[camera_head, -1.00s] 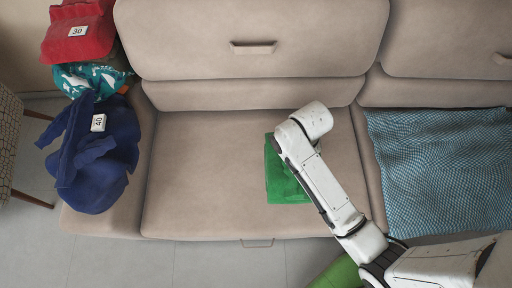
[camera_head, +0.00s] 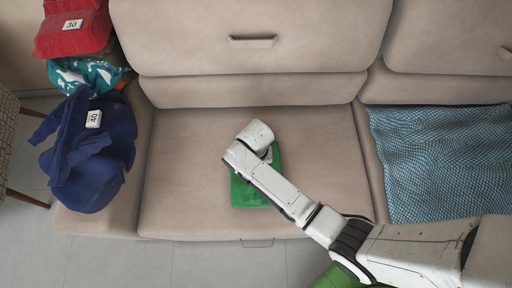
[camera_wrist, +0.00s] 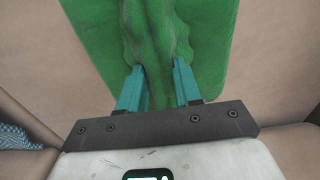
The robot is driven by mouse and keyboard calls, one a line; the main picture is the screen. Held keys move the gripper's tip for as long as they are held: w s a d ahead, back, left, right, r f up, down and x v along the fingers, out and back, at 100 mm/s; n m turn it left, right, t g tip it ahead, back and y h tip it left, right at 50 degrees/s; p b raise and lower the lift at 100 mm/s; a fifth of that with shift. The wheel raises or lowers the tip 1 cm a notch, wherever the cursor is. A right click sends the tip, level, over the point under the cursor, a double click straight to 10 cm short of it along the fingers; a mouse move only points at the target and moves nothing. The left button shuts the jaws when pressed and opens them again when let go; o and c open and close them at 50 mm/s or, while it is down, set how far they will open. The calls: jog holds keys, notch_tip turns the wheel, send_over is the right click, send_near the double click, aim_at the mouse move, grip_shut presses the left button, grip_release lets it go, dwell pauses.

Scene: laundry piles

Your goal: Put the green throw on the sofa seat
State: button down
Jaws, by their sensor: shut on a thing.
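The green throw (camera_head: 245,192) is at the middle of the beige sofa seat (camera_head: 190,150), partly hidden under my arm in the head view. In the wrist view the green throw (camera_wrist: 205,50) fills the upper middle, with a bunched fold between the two teal fingers of my gripper (camera_wrist: 158,80). My gripper is shut on that fold. In the head view the gripper's fingers are hidden by my arm. I cannot tell whether the throw touches the seat or hangs just above it.
A blue patterned blanket (camera_head: 445,160) covers the right seat. A green item (camera_head: 335,278) shows at the bottom edge. The left seat half is clear.

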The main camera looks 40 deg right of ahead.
jog(key=shift+f, duration=0.65)
jog(key=shift+f, duration=0.15)
jog(key=c, duration=0.8)
grip_release()
notch_tip(320, 180, up, 12)
jog(key=p, duration=0.2)
jog(key=s+d+r+n, duration=0.2)
jog(key=s, duration=0.3)
jog(key=s+d+r+n, duration=0.2)
jog(key=s+d, duration=0.1)
jog(key=s, duration=0.3)
jog(key=s+d+r+n+t, duration=0.1)
jog(key=s+d+r+n, duration=0.1)
jog(key=s, duration=0.3)
jog(key=shift+s+d+r+n, duration=0.25)
jog(key=shift+d+r+n, duration=0.05)
jog(key=shift+d+n, duration=0.1)
